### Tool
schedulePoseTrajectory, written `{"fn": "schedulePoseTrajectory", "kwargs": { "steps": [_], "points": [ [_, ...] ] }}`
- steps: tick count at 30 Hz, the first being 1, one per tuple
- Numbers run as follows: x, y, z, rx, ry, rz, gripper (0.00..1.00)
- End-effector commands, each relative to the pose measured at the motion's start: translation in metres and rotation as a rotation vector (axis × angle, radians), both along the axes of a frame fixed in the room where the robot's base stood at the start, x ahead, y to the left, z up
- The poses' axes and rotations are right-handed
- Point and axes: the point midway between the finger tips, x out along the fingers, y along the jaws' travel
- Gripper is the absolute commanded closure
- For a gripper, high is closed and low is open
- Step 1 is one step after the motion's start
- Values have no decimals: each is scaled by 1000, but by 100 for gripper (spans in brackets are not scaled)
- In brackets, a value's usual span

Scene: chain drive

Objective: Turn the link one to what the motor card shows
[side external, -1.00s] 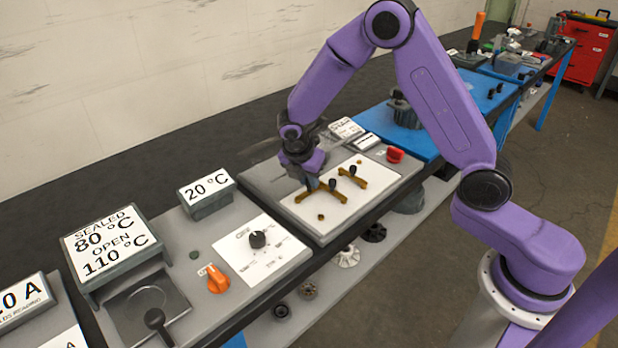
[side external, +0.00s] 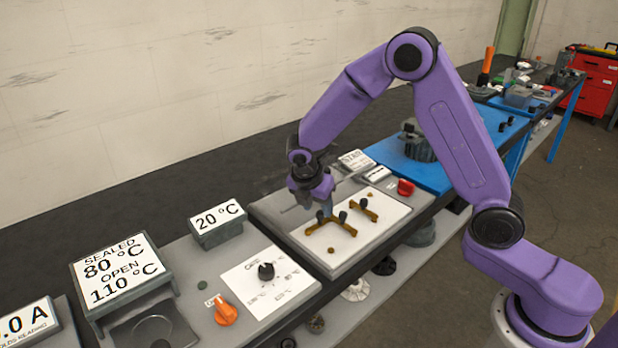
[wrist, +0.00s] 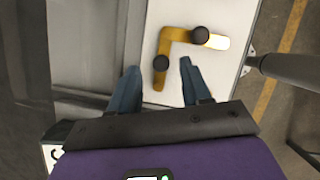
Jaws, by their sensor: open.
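Two gold links with black knobs lie on a white panel. The left link (side external: 324,224) is bent and sits under my gripper (side external: 323,205); the right link (side external: 367,211) lies just beyond it. Link numbers cannot be read. In the wrist view, my gripper (wrist: 159,73) is open, its blue fingers apart, with nothing seen held. A bent gold link (wrist: 181,37) with two black knobs shows just ahead of the fingertips; the lower knob (wrist: 160,63) appears between them. A white card (side external: 356,160) stands behind the panel, its text too small to read; I cannot tell whether it is the motor card.
A red knob (side external: 406,187) sits right of the panel. A blue surface (side external: 405,158) with a dark motor-like body lies beyond.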

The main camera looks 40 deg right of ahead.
Motion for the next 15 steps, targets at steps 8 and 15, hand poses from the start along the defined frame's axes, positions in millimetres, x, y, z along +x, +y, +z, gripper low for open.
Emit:
{"fn": "schedulePoseTrajectory", "kwargs": {
  "steps": [8, 15],
  "points": [
    [-6, 22, 56, 3, -6, 2, 52],
    [-13, 40, 101, 3, -5, 2, 52]
  ]
}}
